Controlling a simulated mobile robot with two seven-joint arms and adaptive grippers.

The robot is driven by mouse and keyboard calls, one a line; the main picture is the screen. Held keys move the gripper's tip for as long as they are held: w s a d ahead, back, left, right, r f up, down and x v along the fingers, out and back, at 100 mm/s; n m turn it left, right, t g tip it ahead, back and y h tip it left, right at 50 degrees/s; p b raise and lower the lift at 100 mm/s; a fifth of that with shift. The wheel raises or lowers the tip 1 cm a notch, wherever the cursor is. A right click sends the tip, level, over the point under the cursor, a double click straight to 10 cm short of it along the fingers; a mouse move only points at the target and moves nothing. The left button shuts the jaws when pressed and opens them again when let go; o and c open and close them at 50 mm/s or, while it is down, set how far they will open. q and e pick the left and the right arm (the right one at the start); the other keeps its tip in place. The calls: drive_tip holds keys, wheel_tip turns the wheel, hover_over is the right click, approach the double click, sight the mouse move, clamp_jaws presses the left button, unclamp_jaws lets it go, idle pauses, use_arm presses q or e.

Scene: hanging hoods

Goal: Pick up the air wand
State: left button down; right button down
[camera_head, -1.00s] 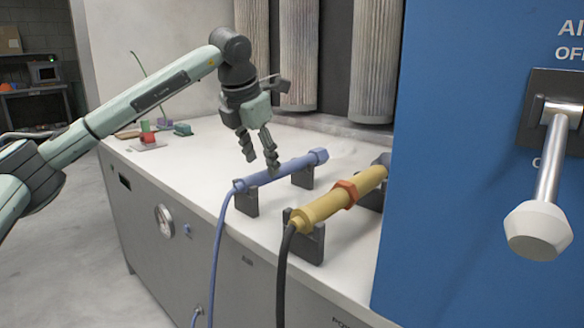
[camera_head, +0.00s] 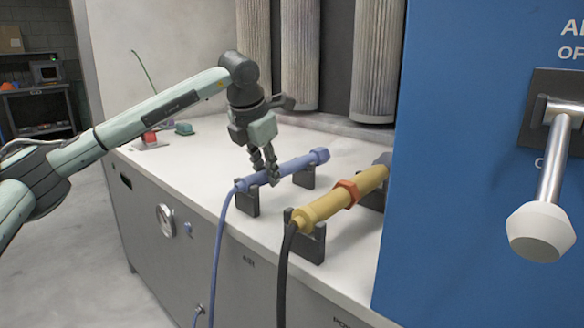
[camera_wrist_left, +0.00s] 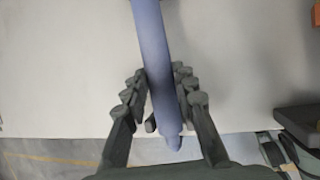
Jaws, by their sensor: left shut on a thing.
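The air wand (camera_head: 300,164) is a slim blue tube with a blue hose at its near end. It rests across two dark cradles (camera_head: 247,200) on the white counter. My left gripper (camera_head: 265,178) is over its middle to near part, pointing down, with its fingers shut on it. In the left wrist view the wand (camera_wrist_left: 152,45) runs between the two dark fingers of my left gripper (camera_wrist_left: 165,90). The fingers hide part of the wand in the head view. My right gripper is not in view.
A yellow wand (camera_head: 325,206) with an orange collar and dark hose lies on cradles close to the right. A blue panel (camera_head: 460,150) with a large lever (camera_head: 550,190) stands further right. Pleated filters (camera_head: 375,60) hang behind. The counter's left part is mostly clear.

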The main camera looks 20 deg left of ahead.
use_arm(q)
drive_tip(key=shift+r, duration=0.1)
